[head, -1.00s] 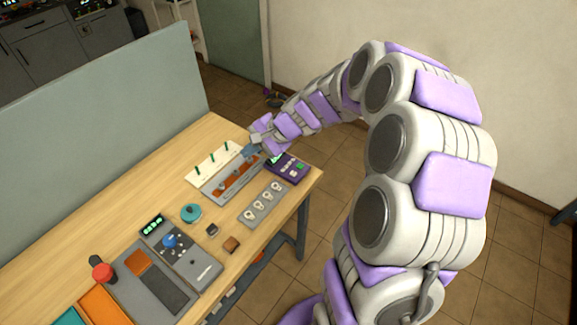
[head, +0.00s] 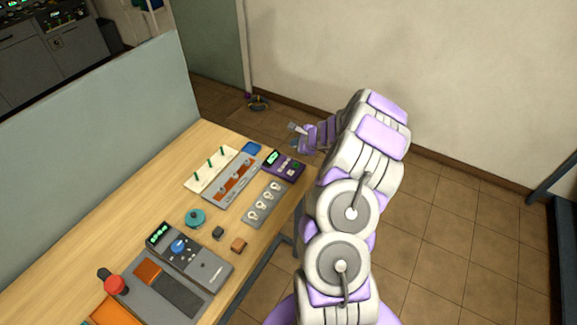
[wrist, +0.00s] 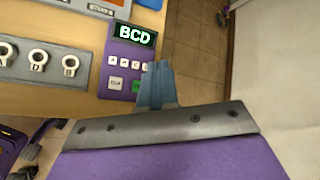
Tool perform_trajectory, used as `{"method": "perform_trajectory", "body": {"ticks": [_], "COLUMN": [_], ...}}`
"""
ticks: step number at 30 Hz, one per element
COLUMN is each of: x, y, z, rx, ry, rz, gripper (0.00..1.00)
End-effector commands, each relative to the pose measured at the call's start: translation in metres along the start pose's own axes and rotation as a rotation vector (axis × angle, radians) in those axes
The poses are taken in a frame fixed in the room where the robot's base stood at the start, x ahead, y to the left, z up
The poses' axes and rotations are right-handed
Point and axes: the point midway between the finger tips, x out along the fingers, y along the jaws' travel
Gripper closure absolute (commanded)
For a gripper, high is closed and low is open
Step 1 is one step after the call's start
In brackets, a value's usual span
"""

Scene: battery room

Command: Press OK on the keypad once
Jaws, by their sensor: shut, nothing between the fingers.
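The keypad (head: 287,168) is a purple box with a lit green display at the table's far right corner. In the wrist view the keypad (wrist: 107,62) shows "BCD" on its display, a row of small white keys, a larger white key (wrist: 115,84) and a green key (wrist: 137,86), whose label I cannot read. My gripper (wrist: 159,68) is shut and empty, its blue-grey fingertips at the keypad's right edge, just right of the green key and partly over it. In the head view my gripper (head: 293,136) is beyond the keypad; contact cannot be told.
A panel with several white ring-shaped parts (head: 265,204) lies beside the keypad. A slotted grey panel (head: 232,180), a white board with green pegs (head: 210,168) and a blue square (head: 251,148) are nearby. A console with a blue knob (head: 190,257) is nearer. Floor lies beyond the table edge.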

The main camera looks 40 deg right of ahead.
Motion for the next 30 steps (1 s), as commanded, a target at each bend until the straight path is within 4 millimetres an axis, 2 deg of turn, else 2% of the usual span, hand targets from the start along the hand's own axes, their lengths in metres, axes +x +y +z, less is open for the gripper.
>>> {"method": "perform_trajectory", "body": {"ticks": [4, 17, 30], "x": [0.001, 0.005, 0.042], "y": [-0.001, 0.005, 0.030], "z": [-0.007, -0.004, -0.036], "rx": [0.010, 0.005, 0.008], "ry": [0.008, 0.007, 0.008], "rz": [-0.002, -0.003, -0.001], "gripper": [1.00, 1.00, 1.00]}}
